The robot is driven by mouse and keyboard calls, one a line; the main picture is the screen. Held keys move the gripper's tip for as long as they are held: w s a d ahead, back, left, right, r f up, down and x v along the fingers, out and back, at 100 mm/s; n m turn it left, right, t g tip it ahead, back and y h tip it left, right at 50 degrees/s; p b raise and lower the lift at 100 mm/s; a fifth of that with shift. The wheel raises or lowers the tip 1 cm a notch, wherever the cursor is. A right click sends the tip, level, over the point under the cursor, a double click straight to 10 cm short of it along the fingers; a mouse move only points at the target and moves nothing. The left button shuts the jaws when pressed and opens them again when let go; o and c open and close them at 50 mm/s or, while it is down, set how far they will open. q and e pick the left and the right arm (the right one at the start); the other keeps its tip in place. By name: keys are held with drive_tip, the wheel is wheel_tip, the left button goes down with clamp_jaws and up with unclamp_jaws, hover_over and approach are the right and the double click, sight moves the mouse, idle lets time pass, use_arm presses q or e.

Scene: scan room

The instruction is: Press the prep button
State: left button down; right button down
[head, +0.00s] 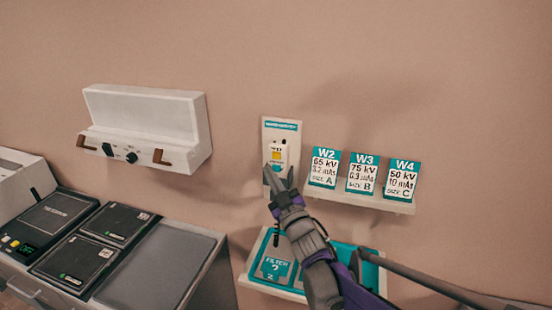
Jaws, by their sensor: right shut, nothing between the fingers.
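A white wall panel (281,125) with a teal header holds a small pale hand switch. A yellow patch (276,156) shows on the switch face; I cannot tell for sure which part is the prep button. My right gripper (279,178) is shut and empty, its fingertips just below the yellow patch and overlapping the lower part of the switch. I cannot tell whether the tips touch it. The gripper hides the bottom of the panel. My left gripper is not in view.
A shelf (360,197) with cards W2, W3 and W4 is right of the panel. A teal filter tray (250,277) lies below, partly behind my right arm. A white wall box (145,110) with knobs hangs at left, above a counter (160,270) with dark plates.

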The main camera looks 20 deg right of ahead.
sight(270, 152)
drive_tip(key=shift+w+d, duration=0.55)
drive_tip(key=shift+w, duration=0.3)
drive_tip(key=shift+w+d, duration=0.5)
drive_tip(key=shift+w, duration=0.3)
drive_tip(key=shift+w, duration=0.1)
idle(0.7)
drive_tip(key=shift+w+d, duration=0.25)
drive_tip(key=shift+w+d, duration=0.3)
drive_tip(key=shift+w, duration=0.15)
idle(0.9)
drive_tip(key=shift+s, duration=0.1)
drive_tip(key=shift+s+a, duration=0.55)
drive_tip(key=shift+s, duration=0.15)
drive_tip(key=s+a, duration=0.1)
drive_tip(key=s, duration=0.1)
drive_tip(key=s+a, duration=0.1)
drive_tip(key=s, duration=0.1)
drive_tip(key=shift+a, duration=0.4)
